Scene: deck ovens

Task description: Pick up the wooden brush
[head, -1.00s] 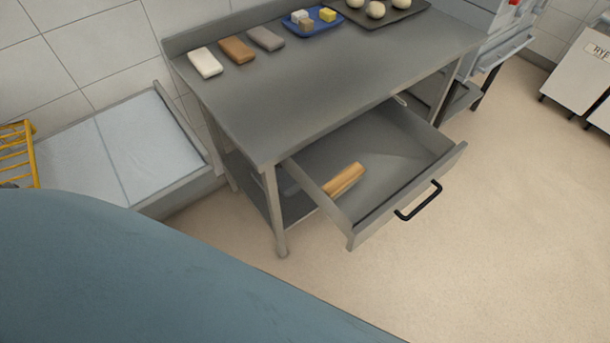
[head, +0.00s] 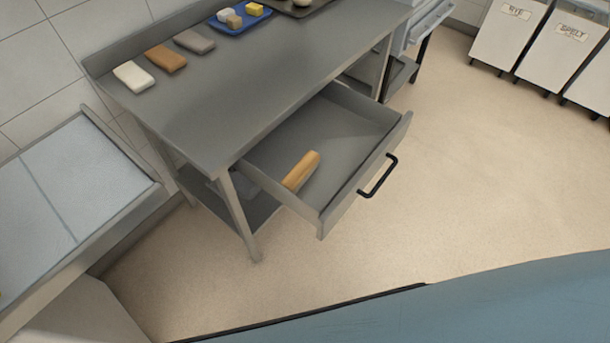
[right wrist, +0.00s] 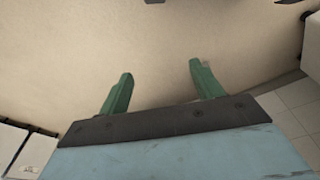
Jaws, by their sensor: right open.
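The wooden brush (head: 301,171) lies in the open drawer (head: 333,209) under the steel table, near the drawer's left side. Only its tan wooden top shows clearly; its lower side is hidden. My right gripper (right wrist: 158,84) shows in the right wrist view with its two green fingers apart and nothing between them. It is over bare floor, away from the brush. My left gripper is in neither view.
The steel table (head: 225,90) carries several bars and a blue tray (head: 238,27). The drawer's black handle (head: 378,177) sticks out to the right. White bins (head: 508,35) stand at the back right. The beige floor (head: 470,170) is clear.

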